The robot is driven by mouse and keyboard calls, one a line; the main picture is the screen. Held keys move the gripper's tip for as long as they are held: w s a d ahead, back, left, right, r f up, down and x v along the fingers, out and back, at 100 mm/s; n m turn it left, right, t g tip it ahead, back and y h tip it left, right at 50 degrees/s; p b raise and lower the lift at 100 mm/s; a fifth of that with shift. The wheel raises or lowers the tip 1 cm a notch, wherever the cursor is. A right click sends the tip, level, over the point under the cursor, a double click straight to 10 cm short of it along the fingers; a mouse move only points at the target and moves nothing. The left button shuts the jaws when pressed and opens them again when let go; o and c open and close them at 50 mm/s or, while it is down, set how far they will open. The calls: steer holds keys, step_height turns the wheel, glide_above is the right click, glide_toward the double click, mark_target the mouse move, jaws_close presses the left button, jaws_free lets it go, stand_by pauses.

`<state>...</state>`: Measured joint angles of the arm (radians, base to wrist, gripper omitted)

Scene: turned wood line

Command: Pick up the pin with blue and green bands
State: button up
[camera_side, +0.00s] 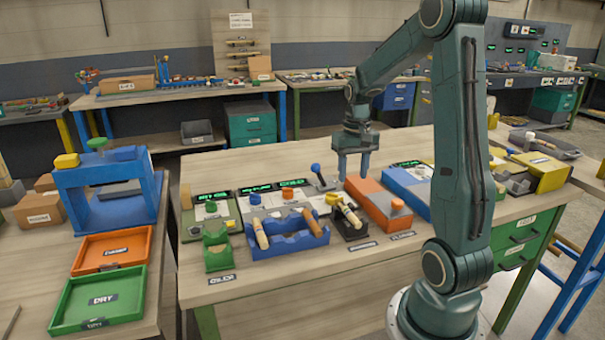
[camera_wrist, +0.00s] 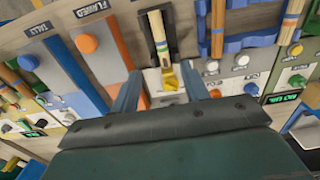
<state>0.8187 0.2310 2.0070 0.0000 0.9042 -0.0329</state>
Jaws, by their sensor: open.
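Several wooden pins show. One pin (camera_side: 350,215) lies tilted in a black cradle (camera_side: 353,234); it shows in the wrist view as a pale pin (camera_wrist: 158,35). Two more pins, a left one (camera_side: 260,233) and a right one (camera_side: 312,222), rest in a blue rack (camera_side: 290,242); they also appear at the top right of the wrist view (camera_wrist: 217,22) (camera_wrist: 291,22). My gripper (camera_side: 353,177) is open and empty, above the bench behind the black cradle.
An orange block (camera_side: 376,207) stands right of the cradle, with a blue block (camera_side: 408,190) beyond it. A green holder (camera_side: 217,252) stands left of the rack. Panels with knobs and a blue-topped lever (camera_side: 316,170) line the back.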

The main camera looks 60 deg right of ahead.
glide_above(350, 211)
steer(key=shift+w+d+f, duration=0.1)
steer(key=shift+f, duration=3.05)
steer(key=shift+a+f, duration=0.2)
steer(key=shift+f, duration=2.35)
jaws_close()
steer(key=shift+r, duration=0.1)
step_height(350, 211, up, 20)
